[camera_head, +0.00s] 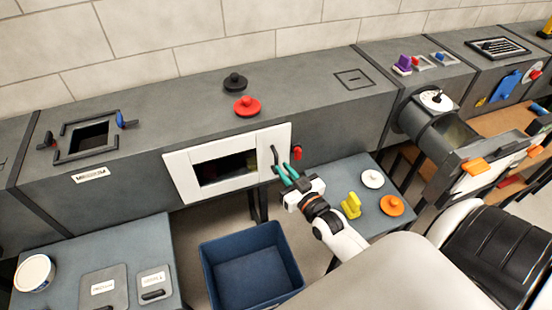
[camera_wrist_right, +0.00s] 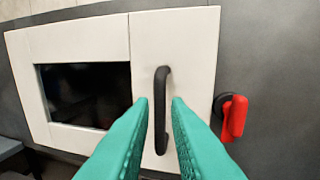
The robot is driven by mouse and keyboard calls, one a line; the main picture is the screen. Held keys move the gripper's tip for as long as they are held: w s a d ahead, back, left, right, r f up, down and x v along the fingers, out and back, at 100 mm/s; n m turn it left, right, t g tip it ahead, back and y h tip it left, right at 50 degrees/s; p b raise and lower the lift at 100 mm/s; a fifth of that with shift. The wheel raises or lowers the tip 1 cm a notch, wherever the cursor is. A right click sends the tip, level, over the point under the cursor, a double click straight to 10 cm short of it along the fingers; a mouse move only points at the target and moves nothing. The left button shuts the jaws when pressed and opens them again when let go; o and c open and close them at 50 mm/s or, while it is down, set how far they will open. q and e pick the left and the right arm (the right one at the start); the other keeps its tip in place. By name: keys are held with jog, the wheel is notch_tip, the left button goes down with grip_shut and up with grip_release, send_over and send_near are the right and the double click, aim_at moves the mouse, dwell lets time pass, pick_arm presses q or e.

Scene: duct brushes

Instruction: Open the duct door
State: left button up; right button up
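The duct door is a white panel (camera_head: 180,168) with a dark window, set in the front of the grey duct. It looks closed. Its black handle (camera_head: 275,158) stands near the right edge and shows upright in the right wrist view (camera_wrist_right: 161,110). My right gripper (camera_head: 289,172) has teal fingers, which are spread open (camera_wrist_right: 158,102). The handle appears between the fingertips in the wrist view; I cannot tell whether they touch it. A red latch (camera_wrist_right: 235,117) on a black knob sits just right of the door. My left gripper is not in view.
A blue bin (camera_head: 250,265) stands on the floor below the door. A side table (camera_head: 345,172) at right holds a yellow piece and white and orange discs. Red (camera_head: 247,106) and black (camera_head: 235,82) knobs sit on top of the duct.

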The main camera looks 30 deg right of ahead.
aim_at(277, 162)
jog(key=w, duration=0.5)
jog(key=shift+d, duration=0.1)
jog(key=shift+s, duration=0.1)
grip_shut()
